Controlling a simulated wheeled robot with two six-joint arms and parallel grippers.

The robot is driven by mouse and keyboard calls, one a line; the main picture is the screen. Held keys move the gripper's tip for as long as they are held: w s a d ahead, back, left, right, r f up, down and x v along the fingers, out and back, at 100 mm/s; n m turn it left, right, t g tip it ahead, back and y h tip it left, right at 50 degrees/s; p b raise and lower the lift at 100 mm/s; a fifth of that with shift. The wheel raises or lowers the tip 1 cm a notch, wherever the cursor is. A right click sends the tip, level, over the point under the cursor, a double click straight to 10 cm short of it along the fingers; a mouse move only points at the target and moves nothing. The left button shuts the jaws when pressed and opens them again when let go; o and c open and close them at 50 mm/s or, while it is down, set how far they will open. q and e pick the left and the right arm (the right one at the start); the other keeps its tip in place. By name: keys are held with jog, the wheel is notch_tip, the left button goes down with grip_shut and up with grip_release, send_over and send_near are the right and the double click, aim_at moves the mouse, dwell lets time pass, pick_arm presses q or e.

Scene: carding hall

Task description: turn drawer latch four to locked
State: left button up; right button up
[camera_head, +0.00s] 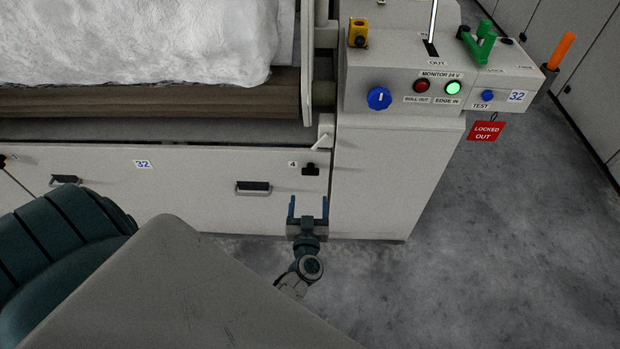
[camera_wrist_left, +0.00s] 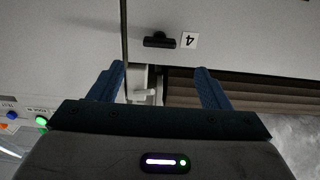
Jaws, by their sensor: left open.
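Drawer latch four (camera_head: 310,170) is a small black T-shaped knob near the upper right corner of the pale drawer front (camera_head: 205,205), beside a label reading 4 (camera_head: 292,164). In the left wrist view the latch (camera_wrist_left: 159,41) appears upside down, its black bar beside the label (camera_wrist_left: 190,41). My left gripper (camera_head: 308,208) is open, its two blue fingers pointing up below the latch in the head view. The fingers (camera_wrist_left: 160,85) are apart and empty in the wrist view, and the latch is beyond their tips. My right gripper is not in view.
A black drawer handle (camera_head: 253,187) is left of the latch. A control panel (camera_head: 410,93) with a blue knob, lamps and a green lever stands at upper right. A red "locked out" tag (camera_head: 486,131) hangs there. The grey floor at right is clear.

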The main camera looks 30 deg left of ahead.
aim_at(310, 175)
pick_arm(q)
jog(key=x, duration=0.9)
jog(key=shift+d+b, duration=0.1)
jog(key=shift+b, duration=0.3)
jog(key=shift+w+a, duration=0.4)
jog(key=shift+w, duration=0.2)
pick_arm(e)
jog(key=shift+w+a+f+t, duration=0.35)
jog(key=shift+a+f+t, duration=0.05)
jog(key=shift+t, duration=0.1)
pick_arm(q)
jog(key=shift+c, duration=0.4)
jog(key=c, duration=0.9)
